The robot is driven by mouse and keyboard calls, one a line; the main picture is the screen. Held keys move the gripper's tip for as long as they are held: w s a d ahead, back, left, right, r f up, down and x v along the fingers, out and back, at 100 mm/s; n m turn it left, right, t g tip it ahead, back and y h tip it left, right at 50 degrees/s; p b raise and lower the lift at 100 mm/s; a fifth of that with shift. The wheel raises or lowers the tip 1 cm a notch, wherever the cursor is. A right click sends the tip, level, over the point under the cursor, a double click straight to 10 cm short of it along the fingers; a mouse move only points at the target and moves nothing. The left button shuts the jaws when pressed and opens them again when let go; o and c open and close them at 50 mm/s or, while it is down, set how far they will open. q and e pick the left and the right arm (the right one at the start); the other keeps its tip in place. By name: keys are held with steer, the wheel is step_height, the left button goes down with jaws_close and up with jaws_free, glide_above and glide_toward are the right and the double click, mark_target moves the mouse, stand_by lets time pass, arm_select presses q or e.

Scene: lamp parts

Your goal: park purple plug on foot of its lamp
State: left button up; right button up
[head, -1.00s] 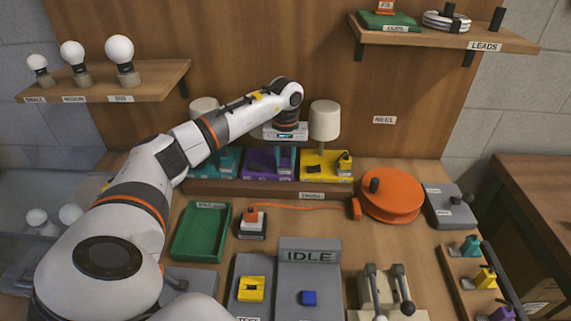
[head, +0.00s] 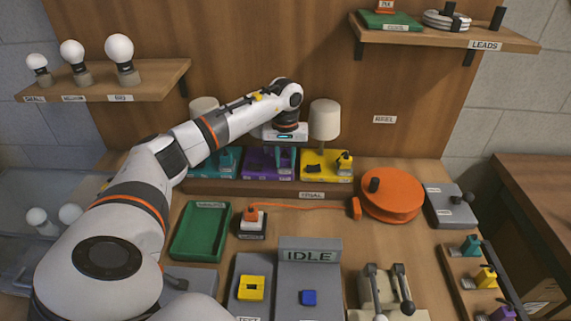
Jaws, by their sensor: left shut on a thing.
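My left gripper (head: 283,168) reaches down from above onto the purple lamp foot (head: 258,164), in the middle of the row at the back of the table. Its fingers are shut on what appears to be the purple plug, which the fingers largely hide. I cannot tell whether the plug touches the foot. The lamp above this foot is hidden behind my arm. My right gripper is not in view.
The yellow lamp foot (head: 318,166), with a yellow plug (head: 344,162), stands close on the right. The teal foot (head: 222,168) is on the left. An orange reel (head: 392,195), green tray (head: 200,238) and IDLE panel (head: 310,256) lie in front.

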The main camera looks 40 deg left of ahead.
arm_select(q)
steer(key=o, duration=1.1)
